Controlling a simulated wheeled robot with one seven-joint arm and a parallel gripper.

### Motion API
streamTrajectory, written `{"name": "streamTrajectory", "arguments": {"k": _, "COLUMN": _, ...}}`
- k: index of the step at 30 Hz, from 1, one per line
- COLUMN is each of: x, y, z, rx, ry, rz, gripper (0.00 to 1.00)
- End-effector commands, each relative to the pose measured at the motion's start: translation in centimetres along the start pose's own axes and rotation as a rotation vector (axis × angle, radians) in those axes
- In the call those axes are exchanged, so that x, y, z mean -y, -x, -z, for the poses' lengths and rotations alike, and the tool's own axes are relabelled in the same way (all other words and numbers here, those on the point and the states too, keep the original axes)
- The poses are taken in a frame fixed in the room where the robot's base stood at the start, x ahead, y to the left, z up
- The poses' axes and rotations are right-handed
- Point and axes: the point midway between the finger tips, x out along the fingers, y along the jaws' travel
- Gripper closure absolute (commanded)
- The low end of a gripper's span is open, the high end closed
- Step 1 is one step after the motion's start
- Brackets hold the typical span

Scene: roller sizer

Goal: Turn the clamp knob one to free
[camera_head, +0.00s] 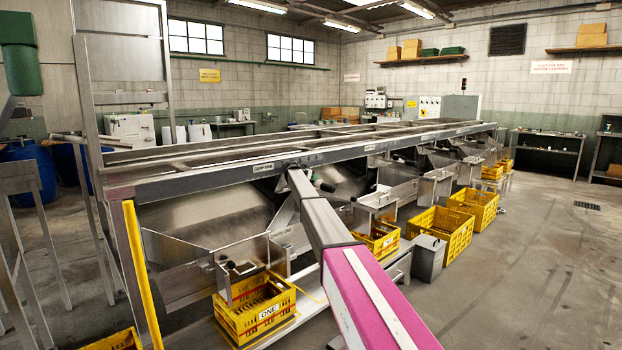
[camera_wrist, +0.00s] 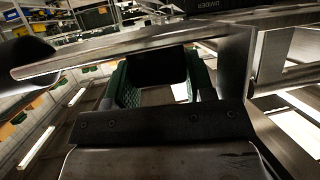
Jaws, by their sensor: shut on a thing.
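In the wrist view, my gripper (camera_wrist: 157,88) has its two green-padded fingers on either side of a dark, blocky knob (camera_wrist: 157,66), and is shut on it. The knob appears to be clamp knob one. Its turned position cannot be read. In the head view, my arm reaches up to the front rail (camera_head: 220,163) of the roller sizer, just right of a small label (camera_head: 263,168) that seems to read "clamp one". My arm hides most of the gripper and the knob there.
A metal bar (camera_wrist: 110,52) crosses close by the fingers in the wrist view. Below the rail are sheet-metal chutes (camera_head: 205,215) and a yellow crate marked ONE (camera_head: 257,318). More yellow crates (camera_head: 440,233) stand along the machine. Open concrete floor (camera_head: 545,270) lies to the right.

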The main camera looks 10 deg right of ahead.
Motion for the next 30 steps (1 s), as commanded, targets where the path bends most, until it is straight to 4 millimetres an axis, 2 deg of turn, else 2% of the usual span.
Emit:
{"name": "streamTrajectory", "arguments": {"k": 12, "x": -0.30, "y": 0.02, "z": 0.01, "rx": -0.001, "ry": 0.137, "rz": 0.339, "gripper": 0.75}}
{"name": "streamTrajectory", "arguments": {"k": 30, "x": -0.10, "y": -0.03, "z": 0.05, "rx": -0.001, "ry": 0.272, "rz": 0.667, "gripper": 0.75}}
